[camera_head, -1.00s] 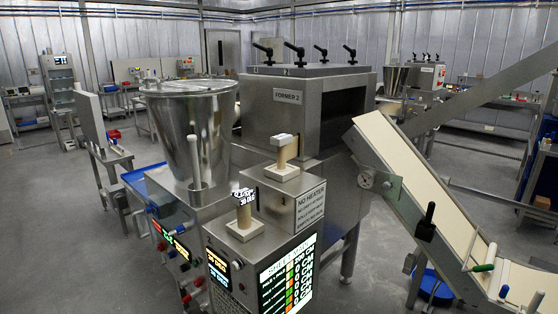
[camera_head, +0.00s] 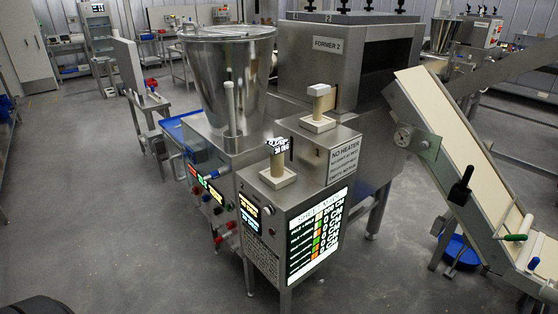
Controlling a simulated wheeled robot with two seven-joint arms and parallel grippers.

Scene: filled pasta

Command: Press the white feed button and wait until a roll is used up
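The Former 2 machine (camera_head: 345,65) stands right of centre, with a steel hopper (camera_head: 222,85) on its left. A control cabinet (camera_head: 262,236) stands in front, with a lit display panel (camera_head: 318,235) on its right face. Buttons and small lit readouts (camera_head: 209,188) are on the left front panel below the hopper. I cannot pick out the white feed button for certain at this size. Two pale blocks on square bases, a near one (camera_head: 278,178) and a far one (camera_head: 318,122), sit on top of the cabinet. Neither of my grippers is in view.
A pale conveyor belt (camera_head: 450,140) slopes down to the right from the machine. A blue tub (camera_head: 455,250) is on the floor under it. A blue tray (camera_head: 182,125) is left of the hopper. The grey floor (camera_head: 110,220) at the left is open.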

